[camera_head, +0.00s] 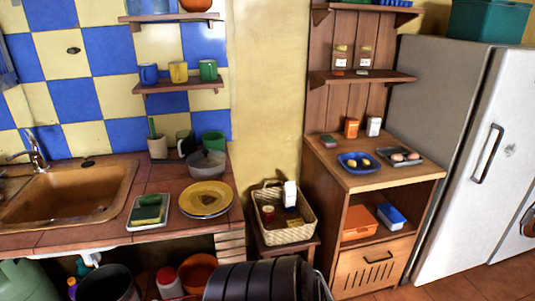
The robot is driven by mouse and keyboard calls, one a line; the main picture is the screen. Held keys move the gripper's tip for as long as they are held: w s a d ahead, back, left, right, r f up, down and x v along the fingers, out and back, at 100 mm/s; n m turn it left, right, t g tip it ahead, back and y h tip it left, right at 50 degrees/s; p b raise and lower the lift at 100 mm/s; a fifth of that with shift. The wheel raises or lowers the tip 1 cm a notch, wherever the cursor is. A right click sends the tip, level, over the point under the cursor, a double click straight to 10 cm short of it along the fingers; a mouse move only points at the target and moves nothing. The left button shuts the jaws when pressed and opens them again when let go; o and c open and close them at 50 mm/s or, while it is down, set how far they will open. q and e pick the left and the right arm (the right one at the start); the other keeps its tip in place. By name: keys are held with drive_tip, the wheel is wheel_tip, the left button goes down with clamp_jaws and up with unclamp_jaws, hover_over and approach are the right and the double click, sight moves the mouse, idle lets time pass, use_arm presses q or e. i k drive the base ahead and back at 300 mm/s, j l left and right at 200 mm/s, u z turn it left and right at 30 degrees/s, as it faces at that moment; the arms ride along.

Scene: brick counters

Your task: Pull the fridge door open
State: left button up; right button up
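The fridge (435,115) stands at the right side of the view, tall and light grey. Its door (510,110) faces right and toward me, and looks shut. A dark upright bar handle (495,146) is on the door. The fridge's right side runs out of the frame. Neither of my grippers shows in this view.
A wooden shelf cabinet (352,195) with dishes and boxes stands left of the fridge. A basket (290,235) sits on a stool, left of the cabinet. A tiled counter with a sink (65,195) fills the left. Bare floor (470,285) shows in front of the fridge.

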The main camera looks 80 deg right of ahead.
sight(494, 169)
drive_tip(key=z, duration=4.4)
